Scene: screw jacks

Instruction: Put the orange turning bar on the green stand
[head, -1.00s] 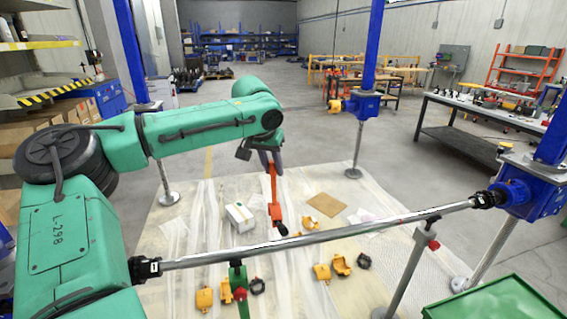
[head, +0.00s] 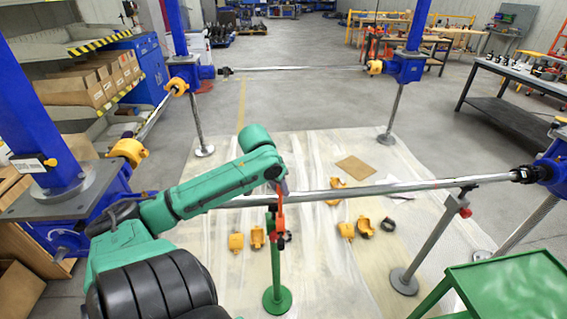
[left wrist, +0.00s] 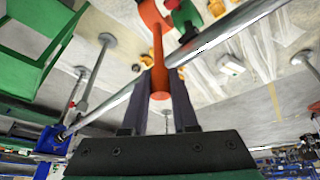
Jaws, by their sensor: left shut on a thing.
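My left gripper (head: 280,188) is shut on the upper part of the orange turning bar (head: 281,215), which hangs down roughly upright. In the left wrist view the bar (left wrist: 157,50) runs out from between the two dark fingers (left wrist: 159,88). The green stand (head: 276,262) stands on the pale floor sheet, its top by the long silver shaft. The bar's lower end is close beside the stand's upper part; I cannot tell whether they touch. In the left wrist view a green part (left wrist: 186,14), likely the stand's top, is near the bar's far end. My right gripper is out of view.
The long silver shaft (head: 360,191) crosses close to the bar, ending at a blue jack (head: 552,168). A grey stand (head: 432,240) supports it at the right. Yellow clamp pieces (head: 236,241) lie on the sheet. A green table (head: 510,285) is at the lower right.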

